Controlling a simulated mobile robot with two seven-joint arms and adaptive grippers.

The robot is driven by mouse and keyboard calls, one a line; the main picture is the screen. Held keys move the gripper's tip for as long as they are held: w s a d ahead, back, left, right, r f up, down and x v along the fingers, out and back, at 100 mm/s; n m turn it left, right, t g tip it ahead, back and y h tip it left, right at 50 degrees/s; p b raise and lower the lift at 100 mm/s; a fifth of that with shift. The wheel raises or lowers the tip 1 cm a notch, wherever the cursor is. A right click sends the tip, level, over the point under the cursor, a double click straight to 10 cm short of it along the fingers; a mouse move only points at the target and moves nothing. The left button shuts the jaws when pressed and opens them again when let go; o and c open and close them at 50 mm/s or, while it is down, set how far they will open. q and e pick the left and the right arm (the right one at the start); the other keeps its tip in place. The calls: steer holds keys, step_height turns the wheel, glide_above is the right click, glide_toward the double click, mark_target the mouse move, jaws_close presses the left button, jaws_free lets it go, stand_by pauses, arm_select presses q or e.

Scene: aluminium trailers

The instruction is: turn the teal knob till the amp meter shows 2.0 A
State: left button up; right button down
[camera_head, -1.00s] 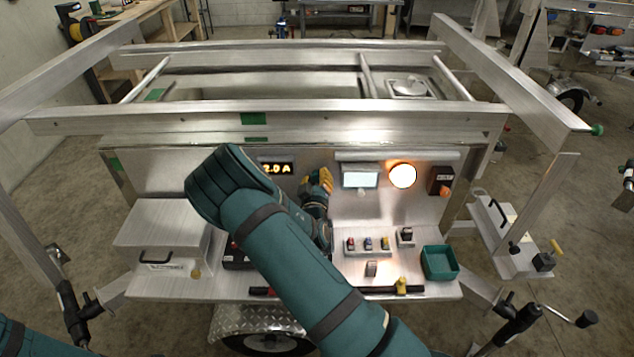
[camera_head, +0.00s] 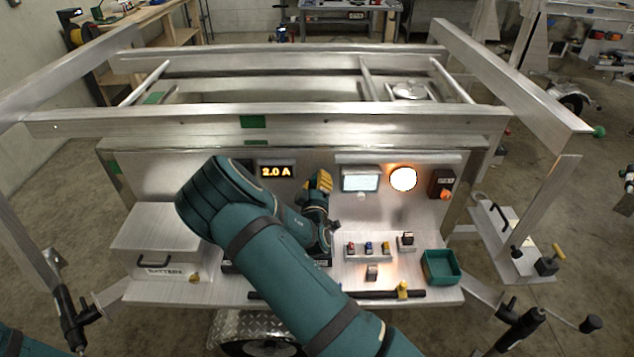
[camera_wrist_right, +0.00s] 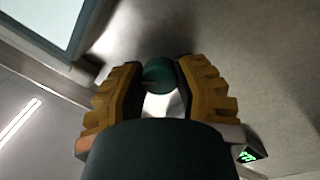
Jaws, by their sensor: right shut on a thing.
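The amp meter (camera_head: 276,171) on the upright panel shows 2.0 A in glowing digits. My right gripper (camera_head: 321,181) is at the panel, just right of the meter, with its yellow fingers towards it. In the right wrist view, the teal knob (camera_wrist_right: 158,71) sits between the two yellow fingers of my right gripper (camera_wrist_right: 157,80), which is shut on it. In the head view the knob is hidden by the gripper. My left gripper is out of view; only a bit of the left arm shows at the bottom left corner.
A small screen (camera_head: 360,179) and a bright round lamp (camera_head: 403,179) are right of the gripper. Several coloured switches (camera_head: 368,248) and a green tray (camera_head: 440,266) stand on the shelf below. A battery box (camera_head: 160,240) is at the left.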

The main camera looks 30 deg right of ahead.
steer(key=c, duration=0.9)
jaws_free()
steer(key=shift+o, duration=0.2)
steer(key=shift+a, duration=0.1)
steer(key=v, duration=1.2)
